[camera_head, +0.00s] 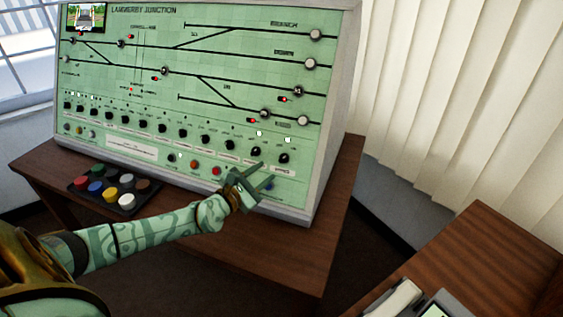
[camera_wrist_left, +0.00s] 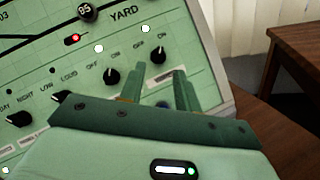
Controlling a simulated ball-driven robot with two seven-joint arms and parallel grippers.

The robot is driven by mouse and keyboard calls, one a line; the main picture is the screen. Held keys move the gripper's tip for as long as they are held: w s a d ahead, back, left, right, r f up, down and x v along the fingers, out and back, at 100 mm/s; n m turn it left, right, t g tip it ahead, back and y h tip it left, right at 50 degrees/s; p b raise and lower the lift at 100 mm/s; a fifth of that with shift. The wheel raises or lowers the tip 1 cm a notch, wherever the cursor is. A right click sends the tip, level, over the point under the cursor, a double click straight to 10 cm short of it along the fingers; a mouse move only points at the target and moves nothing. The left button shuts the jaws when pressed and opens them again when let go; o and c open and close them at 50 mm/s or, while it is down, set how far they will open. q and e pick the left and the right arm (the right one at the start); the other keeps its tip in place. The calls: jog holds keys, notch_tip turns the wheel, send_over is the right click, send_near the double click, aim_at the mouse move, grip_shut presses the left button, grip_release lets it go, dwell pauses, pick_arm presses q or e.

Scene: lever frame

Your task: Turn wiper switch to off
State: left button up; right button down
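The green control panel (camera_head: 140,85) has a lower row of black rotary switches. The rightmost switch (camera_head: 284,158) also shows in the left wrist view (camera_wrist_left: 157,54), with OFF and ON printed above it; its pointer seems to lean toward ON. A similar OFF/ON switch (camera_wrist_left: 112,77) is to its left. The small name plates are too small or hidden to tell which reads wiper. My left gripper (camera_head: 265,177) is open and empty just below the rightmost switch. In the left wrist view its fingers (camera_wrist_left: 157,76) stand apart, the switch just beyond the gap. My right gripper is out of view.
Coloured push buttons run below the switches, including a red one (camera_head: 216,171) left of my gripper. A box of large coloured buttons (camera_head: 111,202) sits on the wooden desk (camera_head: 290,248). Another wooden table (camera_head: 480,245) stands at the right, before vertical blinds (camera_head: 460,90).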

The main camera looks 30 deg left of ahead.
aim_at(283, 158)
pick_arm(q)
jog(key=w, duration=0.2)
jog(key=w+b, duration=0.1)
jog(key=w, duration=0.4)
jog(key=shift+d+f+b, duration=0.1)
jog(key=shift+d+b, duration=0.2)
jog(key=shift+d, duration=0.05)
jog(key=shift+w, duration=0.55)
jog(key=c, duration=0.7)
